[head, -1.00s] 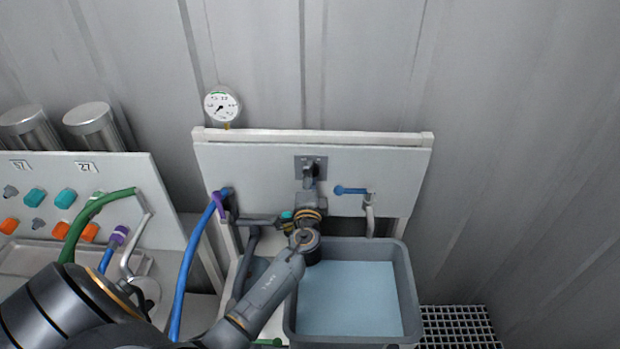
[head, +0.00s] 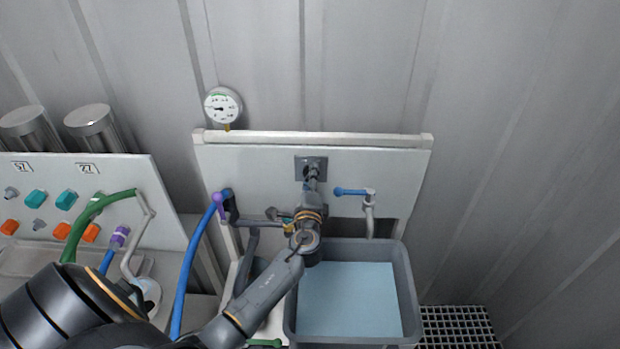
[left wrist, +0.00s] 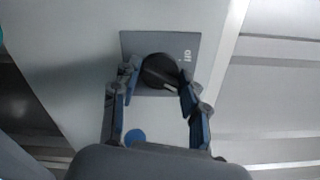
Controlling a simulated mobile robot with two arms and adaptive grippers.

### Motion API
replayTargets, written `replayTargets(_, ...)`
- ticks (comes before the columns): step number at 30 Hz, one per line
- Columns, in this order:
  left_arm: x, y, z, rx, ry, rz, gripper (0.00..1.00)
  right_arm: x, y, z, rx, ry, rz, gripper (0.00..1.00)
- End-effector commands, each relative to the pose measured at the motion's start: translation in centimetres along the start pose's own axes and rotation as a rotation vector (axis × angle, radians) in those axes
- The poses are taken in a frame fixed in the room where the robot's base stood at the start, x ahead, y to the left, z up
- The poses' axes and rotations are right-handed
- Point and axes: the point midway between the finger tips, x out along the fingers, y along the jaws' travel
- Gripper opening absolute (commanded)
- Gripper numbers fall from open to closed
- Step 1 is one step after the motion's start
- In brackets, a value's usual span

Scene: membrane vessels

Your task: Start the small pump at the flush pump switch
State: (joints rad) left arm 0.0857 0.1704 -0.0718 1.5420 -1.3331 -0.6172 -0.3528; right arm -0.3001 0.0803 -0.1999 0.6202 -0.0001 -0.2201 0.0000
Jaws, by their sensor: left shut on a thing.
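The flush pump switch is a black rotary knob on a grey plate (head: 300,165) on the white upright panel. In the left wrist view the knob (left wrist: 160,72) sits on the grey plate (left wrist: 205,48), which has small white lettering. My left gripper (head: 313,176) is at the knob, with its fingers (left wrist: 157,85) on both sides of it, shut on it. The pale mark on the knob points down and right in the wrist view. The small pump cannot be made out for certain. My right gripper is out of view.
A round gauge (head: 222,106) stands above the panel. A blue-handled tap (head: 352,191) is right of my wrist, over a grey tub of water (head: 412,305). A blue hose (head: 190,265) and green hose (head: 82,222) run at left, by the valve board (head: 150,185).

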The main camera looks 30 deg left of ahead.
Motion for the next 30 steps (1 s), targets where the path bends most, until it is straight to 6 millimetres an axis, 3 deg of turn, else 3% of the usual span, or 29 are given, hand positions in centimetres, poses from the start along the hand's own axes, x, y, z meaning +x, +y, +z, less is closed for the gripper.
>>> replayTargets(7, -0.1, 0.4, -0.1, 0.005, 0.003, 0.006, 0.13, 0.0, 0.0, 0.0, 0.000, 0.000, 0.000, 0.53)
replayTargets(8, -0.1, 0.4, -0.1, 0.004, 0.003, 0.006, 0.50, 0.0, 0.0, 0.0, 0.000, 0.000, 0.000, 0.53)
replayTargets(10, -0.1, 0.4, -0.1, 0.004, 0.003, 0.006, 0.65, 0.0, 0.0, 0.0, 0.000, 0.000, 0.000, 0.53)
replayTargets(22, -0.6, 0.2, -0.1, 0.001, 0.002, 0.002, 0.66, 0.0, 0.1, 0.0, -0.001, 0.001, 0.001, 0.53)
replayTargets(26, -2.4, 0.2, -0.1, 0.000, 0.002, 0.003, 0.66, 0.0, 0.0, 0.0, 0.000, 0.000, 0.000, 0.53)
replayTargets(30, -5.5, 0.3, -0.1, 0.000, 0.003, 0.006, 0.66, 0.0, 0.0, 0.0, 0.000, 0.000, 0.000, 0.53)
